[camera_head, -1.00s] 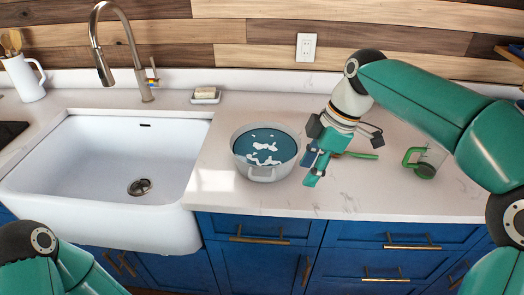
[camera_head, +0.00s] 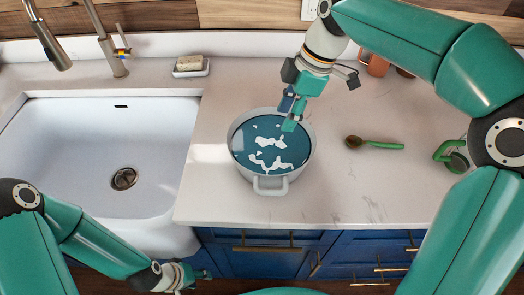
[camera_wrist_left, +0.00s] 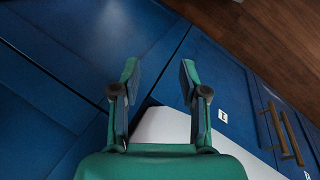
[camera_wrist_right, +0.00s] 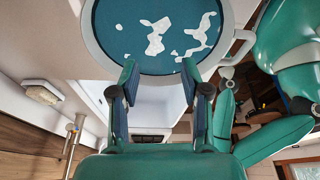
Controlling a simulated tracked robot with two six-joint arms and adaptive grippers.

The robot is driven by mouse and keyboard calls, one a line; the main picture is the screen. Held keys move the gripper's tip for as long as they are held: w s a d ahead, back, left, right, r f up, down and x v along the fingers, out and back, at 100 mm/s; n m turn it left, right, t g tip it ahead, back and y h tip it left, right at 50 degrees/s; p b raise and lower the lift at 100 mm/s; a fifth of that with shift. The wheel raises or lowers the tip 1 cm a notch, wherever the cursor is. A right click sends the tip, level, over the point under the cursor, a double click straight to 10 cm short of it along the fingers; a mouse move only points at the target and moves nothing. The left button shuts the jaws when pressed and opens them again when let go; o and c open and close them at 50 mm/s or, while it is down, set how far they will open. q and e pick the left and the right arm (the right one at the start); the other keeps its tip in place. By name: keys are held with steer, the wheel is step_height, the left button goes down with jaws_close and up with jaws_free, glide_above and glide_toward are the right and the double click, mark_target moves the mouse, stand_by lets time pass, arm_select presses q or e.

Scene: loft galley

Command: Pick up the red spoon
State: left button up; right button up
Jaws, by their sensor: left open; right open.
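I see no red spoon in any view. A spoon with a green handle and brown bowl (camera_head: 374,144) lies on the counter right of the pot. The grey pot (camera_head: 268,184) holds blue liquid with white patches; it also shows in the right wrist view (camera_wrist_right: 91,37). My right gripper (camera_head: 291,118) is over the pot's far right part, open and empty; its open fingers show in the right wrist view (camera_wrist_right: 159,78). My left gripper (camera_head: 203,276) is low in front of the blue cabinets, open and empty in the left wrist view (camera_wrist_left: 158,78).
A white sink (camera_head: 165,150) with a tap (camera_head: 108,45) is on the left. A soap dish (camera_head: 191,71) stands behind it. A green-handled jug (camera_head: 452,155) stands at the right, and copper containers (camera_head: 378,65) at the back. The counter between pot and spoon is clear.

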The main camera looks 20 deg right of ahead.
glide_above(270, 154)
steer(key=d, duration=0.2)
steer(key=f, duration=0.8)
steer(key=shift+s+a+f, duration=0.1)
steer(key=shift+s+f, duration=0.05)
steer(key=shift+s, duration=0.15)
steer(key=p+x, duration=0.1)
steer(key=x, duration=0.4)
steer(key=shift+w, duration=0.15)
steer(key=shift+c, duration=0.2)
jaws_close()
